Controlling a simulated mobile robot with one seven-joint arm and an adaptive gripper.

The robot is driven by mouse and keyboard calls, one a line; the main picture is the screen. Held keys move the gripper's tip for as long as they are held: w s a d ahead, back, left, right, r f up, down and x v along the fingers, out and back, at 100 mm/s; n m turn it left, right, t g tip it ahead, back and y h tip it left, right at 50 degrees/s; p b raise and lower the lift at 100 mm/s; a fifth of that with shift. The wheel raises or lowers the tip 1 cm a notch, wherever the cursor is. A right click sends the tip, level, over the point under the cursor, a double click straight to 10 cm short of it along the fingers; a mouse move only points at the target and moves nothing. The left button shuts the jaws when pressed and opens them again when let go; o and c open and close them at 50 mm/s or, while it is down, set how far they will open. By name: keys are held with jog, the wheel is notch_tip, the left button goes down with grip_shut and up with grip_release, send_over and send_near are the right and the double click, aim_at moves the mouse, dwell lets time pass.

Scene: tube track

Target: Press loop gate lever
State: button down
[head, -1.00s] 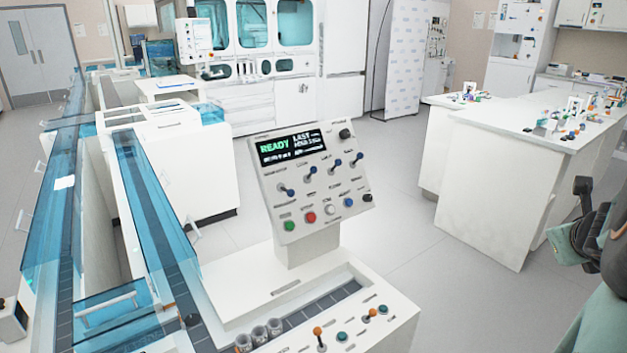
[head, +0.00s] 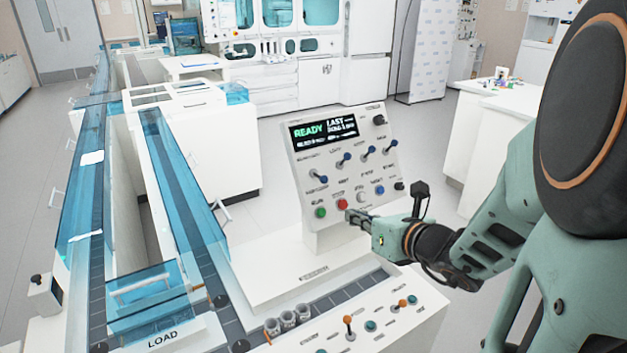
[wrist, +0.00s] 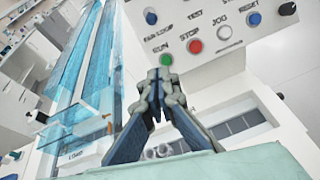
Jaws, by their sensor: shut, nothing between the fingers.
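A white slanted control panel (head: 345,165) stands on a console and shows READY on its screen. Several blue-knobbed levers are on it; the lower left one (head: 323,179) is beside a label ending in LOOP, as far as I can read in the wrist view, where its knob (wrist: 150,16) shows. I cannot tell for sure which lever is the loop gate's. My gripper (head: 352,215) is shut and empty, in front of the panel's lower edge. In the wrist view my fingertips (wrist: 163,68) are below the red STOP button (wrist: 195,46) and near the RUN label.
Orange-knobbed levers (head: 348,321) and several small cups (head: 288,320) are on the console's front part. A blue-covered tube track (head: 180,215) runs along the left. A white bench (head: 490,115) stands at the back right. Open floor lies behind the panel.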

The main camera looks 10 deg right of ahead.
aim_at(320, 177)
jog(key=w+a, duration=0.3)
jog(key=w, duration=0.8)
jog(key=shift+f, duration=0.2)
jog(key=shift+w+a+r+p, duration=0.1)
jog(key=shift+p, duration=0.3)
jog(key=shift+r+g+p, duration=0.2)
jog(key=shift+g+p, duration=0.1)
jog(key=shift+p, duration=0.45)
